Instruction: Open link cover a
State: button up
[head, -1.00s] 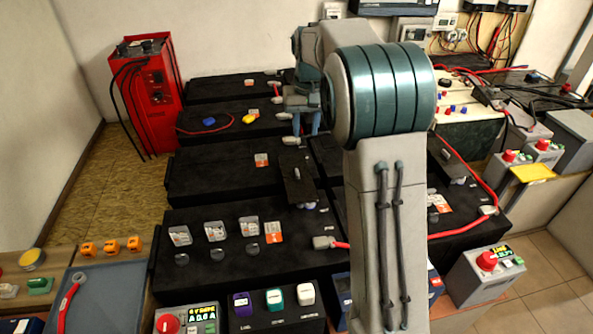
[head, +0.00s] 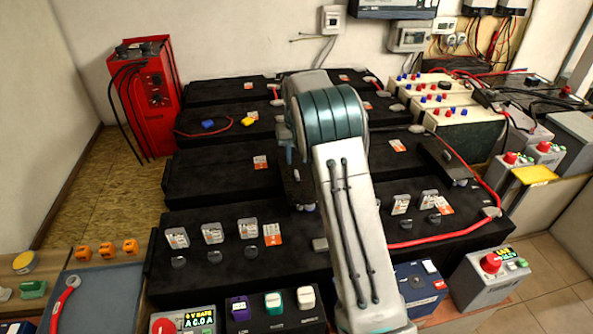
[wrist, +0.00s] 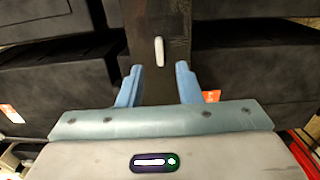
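A dark, narrow link cover (head: 300,192) bridges two black battery blocks near the middle of the head view, partly hidden by my arm. In the wrist view the cover (wrist: 140,42) runs up the picture, with a pale upright handle (wrist: 159,51) on it. My gripper (wrist: 159,72) is open and empty. Its two blue fingers stand either side of the cover's line, with the handle just beyond their tips. A second dark cover (head: 440,158) with a grey handle lies at the right. No letter shows on either cover.
Red cables (head: 430,240) run along the right blocks. Clear terminal caps (head: 212,232) stand on the front left block. A red charger unit (head: 145,95) stands at the back left. A grey control box (head: 485,275) with a red knob is at the front right.

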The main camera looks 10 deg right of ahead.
aim_at(297, 173)
notch_tip(297, 173, down, 6)
jog(key=shift+r, duration=0.15)
grip_shut()
